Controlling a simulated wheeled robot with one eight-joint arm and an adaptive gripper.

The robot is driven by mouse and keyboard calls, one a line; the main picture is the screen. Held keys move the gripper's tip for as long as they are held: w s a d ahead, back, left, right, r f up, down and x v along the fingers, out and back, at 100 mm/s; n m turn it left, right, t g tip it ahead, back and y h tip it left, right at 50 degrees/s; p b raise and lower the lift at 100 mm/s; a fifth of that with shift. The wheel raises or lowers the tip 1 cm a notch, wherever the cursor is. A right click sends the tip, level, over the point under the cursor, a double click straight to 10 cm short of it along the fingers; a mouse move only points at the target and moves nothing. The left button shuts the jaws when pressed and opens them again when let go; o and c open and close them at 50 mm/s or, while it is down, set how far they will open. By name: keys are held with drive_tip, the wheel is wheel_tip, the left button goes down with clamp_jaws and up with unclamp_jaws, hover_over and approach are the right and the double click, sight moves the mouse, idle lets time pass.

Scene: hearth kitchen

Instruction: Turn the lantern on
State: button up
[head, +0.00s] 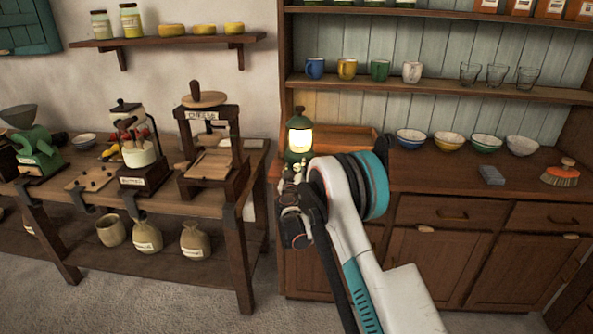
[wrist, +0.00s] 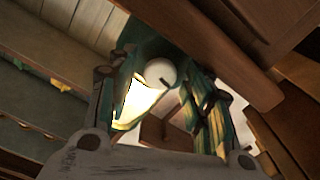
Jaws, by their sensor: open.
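The lantern (head: 299,140) stands at the left end of the wooden dresser counter. It has a green top and base, and its glass glows bright yellow-white. My gripper (head: 296,172) is just in front of its base and partly hides it. In the wrist view my gripper (wrist: 148,82) has its fingers apart, with the lantern's glowing glass (wrist: 135,102) and a pale round part (wrist: 160,72) seen between them. I cannot tell whether a finger touches the lantern.
A wooden tray (head: 345,138) lies behind and right of the lantern. Several bowls (head: 411,138) line the counter's back, with a grey block (head: 492,175) and a brush (head: 560,176) further right. A dresser shelf (head: 440,88) with mugs and glasses is above. A workbench (head: 235,190) stands left.

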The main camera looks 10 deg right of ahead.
drive_tip(key=v, duration=1.2)
drive_tip(key=w+d+m, duration=0.1)
drive_tip(key=w, duration=0.2)
drive_tip(key=w+d+m, duration=0.1)
drive_tip(key=w+m, duration=0.1)
drive_tip(key=w, duration=0.2)
drive_tip(key=w+d+m, duration=0.1)
drive_tip(key=w, duration=0.2)
drive_tip(key=shift+w+d+m, duration=0.2)
drive_tip(key=shift+d+m, duration=0.05)
drive_tip(key=shift+m, duration=0.05)
drive_tip(key=shift+w+d, duration=0.2)
drive_tip(key=shift+w, duration=0.3)
drive_tip(key=shift+r, duration=0.1)
drive_tip(key=c, duration=1)
